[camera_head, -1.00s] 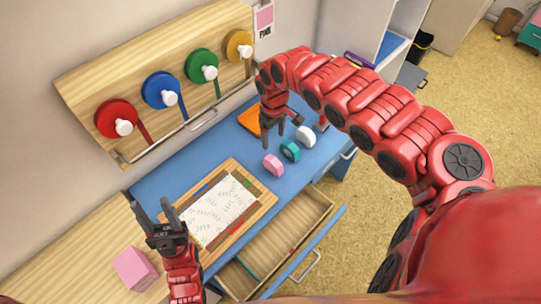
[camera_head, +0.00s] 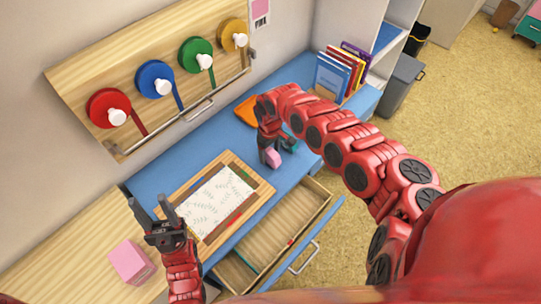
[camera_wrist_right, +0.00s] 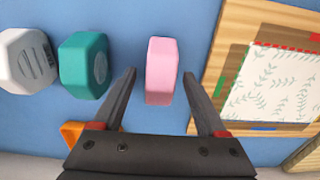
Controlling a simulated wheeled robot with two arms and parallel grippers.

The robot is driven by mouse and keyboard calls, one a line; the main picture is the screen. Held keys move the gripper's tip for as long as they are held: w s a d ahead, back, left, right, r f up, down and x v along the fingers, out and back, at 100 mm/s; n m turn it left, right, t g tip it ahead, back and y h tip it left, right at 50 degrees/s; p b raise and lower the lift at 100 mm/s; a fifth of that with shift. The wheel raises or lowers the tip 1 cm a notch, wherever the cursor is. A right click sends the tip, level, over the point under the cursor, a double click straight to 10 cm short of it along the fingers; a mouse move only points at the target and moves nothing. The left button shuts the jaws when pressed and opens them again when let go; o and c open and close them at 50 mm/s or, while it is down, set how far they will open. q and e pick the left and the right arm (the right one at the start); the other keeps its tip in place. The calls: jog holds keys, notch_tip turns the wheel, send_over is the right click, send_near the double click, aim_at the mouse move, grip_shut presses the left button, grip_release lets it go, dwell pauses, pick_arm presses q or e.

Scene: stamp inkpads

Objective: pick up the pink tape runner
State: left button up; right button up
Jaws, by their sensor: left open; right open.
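The pink tape runner (camera_wrist_right: 161,70) stands on the blue desk in the right wrist view, between the two fingers of my right gripper (camera_wrist_right: 158,95). The fingers are open on either side of it and apart from it. In the head view the pink tape runner (camera_head: 273,158) shows partly behind my right gripper (camera_head: 270,150). My left gripper (camera_head: 158,217) is open and empty at the lower left, above the wooden desk area.
A teal tape runner (camera_wrist_right: 84,66) and a white one (camera_wrist_right: 28,60) stand left of the pink one in the wrist view. A wooden tray (camera_head: 252,180) with patterned paper lies close by. An open drawer (camera_head: 300,214) juts out in front. A pink block (camera_head: 130,262) stands lower left.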

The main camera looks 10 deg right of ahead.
jog(key=shift+f, duration=1.5)
grip_shut()
